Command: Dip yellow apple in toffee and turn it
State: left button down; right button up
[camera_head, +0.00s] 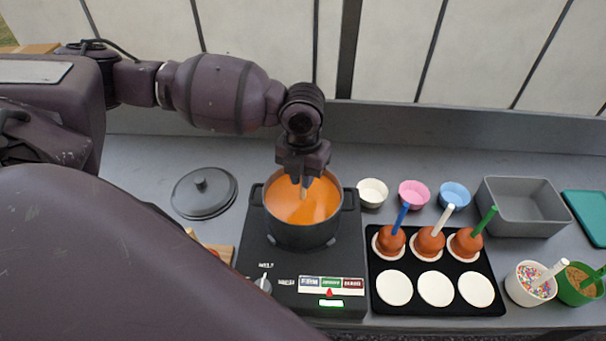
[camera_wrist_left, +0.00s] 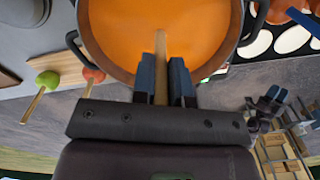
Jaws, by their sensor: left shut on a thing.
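My left gripper (camera_head: 303,181) points down over the dark pot (camera_head: 302,235) and is shut on a pale wooden stick (camera_wrist_left: 160,65). In the left wrist view the stick sits between the gripper's blue fingers (camera_wrist_left: 166,80) and runs into the orange toffee (camera_wrist_left: 120,30). The toffee also fills the pot in the head view (camera_head: 325,200). No yellow apple shows; the stick's lower end is hidden in the toffee. What looks like my right gripper (camera_wrist_left: 272,98) is small at the right of the left wrist view, away from the pot; its opening is unclear.
The pot stands on a black hotplate (camera_head: 270,265). A lid (camera_head: 204,192) lies left. A black tray (camera_head: 380,308) with several coated apples is right, with paper cups behind it and a grey bin (camera_head: 525,207). A green apple (camera_wrist_left: 47,80) and a red apple (camera_wrist_left: 93,74) lie near the pot.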

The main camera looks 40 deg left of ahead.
pick_arm(q)
jog(key=n, duration=0.5)
jog(key=shift+n, duration=0.3)
jog(key=n, duration=0.5)
jog(key=shift+n, duration=0.4)
jog(key=shift+r, duration=0.1)
jog(key=shift+r, duration=4.2)
